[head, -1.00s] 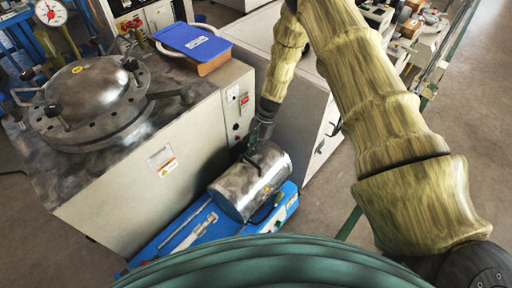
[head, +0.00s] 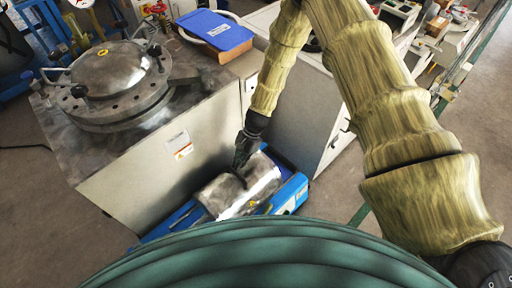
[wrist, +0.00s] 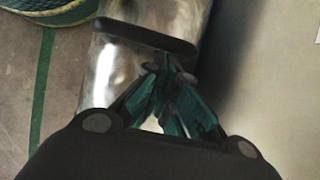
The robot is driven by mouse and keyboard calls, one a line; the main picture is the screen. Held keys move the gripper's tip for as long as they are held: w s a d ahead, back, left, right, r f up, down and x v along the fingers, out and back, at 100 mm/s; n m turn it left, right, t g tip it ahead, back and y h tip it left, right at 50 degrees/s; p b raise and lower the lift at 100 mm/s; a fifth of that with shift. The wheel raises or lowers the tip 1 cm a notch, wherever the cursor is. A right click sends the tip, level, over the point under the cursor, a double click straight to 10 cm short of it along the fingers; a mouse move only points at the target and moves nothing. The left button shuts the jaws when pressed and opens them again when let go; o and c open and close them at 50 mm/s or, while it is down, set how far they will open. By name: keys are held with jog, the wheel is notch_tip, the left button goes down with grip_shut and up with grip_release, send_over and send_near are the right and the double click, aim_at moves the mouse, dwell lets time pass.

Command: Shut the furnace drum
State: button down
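The furnace drum (head: 264,176) is a shiny metal cylinder lying on a blue base beside the pale cabinet. A second curved metal part (head: 221,196) shows at its left, with a dark line between the two. I cannot tell how far the drum is open. My gripper (head: 240,165) is at the drum's upper side, close above it or touching. In the wrist view its teal fingers (wrist: 170,76) come together at the tips over the shiny metal. A dark bar (wrist: 145,36), perhaps a handle, lies just beyond the tips; I see no grip on it.
The pale cabinet (head: 165,165) carries a round bolted metal lid (head: 112,72). A blue folder (head: 216,29) lies behind it. The blue base (head: 292,194) extends around the drum. Bare floor (head: 45,220) shows at the left.

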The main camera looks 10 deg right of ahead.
jog(key=s+a, duration=0.2)
jog(key=a, duration=0.1)
jog(key=s+a, duration=0.2)
jog(key=a, duration=0.2)
jog(key=s+a+p, duration=0.1)
jog(key=s+a, duration=0.1)
jog(key=a, duration=0.2)
jog(key=shift+s, duration=0.2)
jog(key=shift+r, duration=0.1)
jog(key=v, duration=1.2)
jog(key=shift+d, duration=0.2)
jog(key=shift+w, duration=0.15)
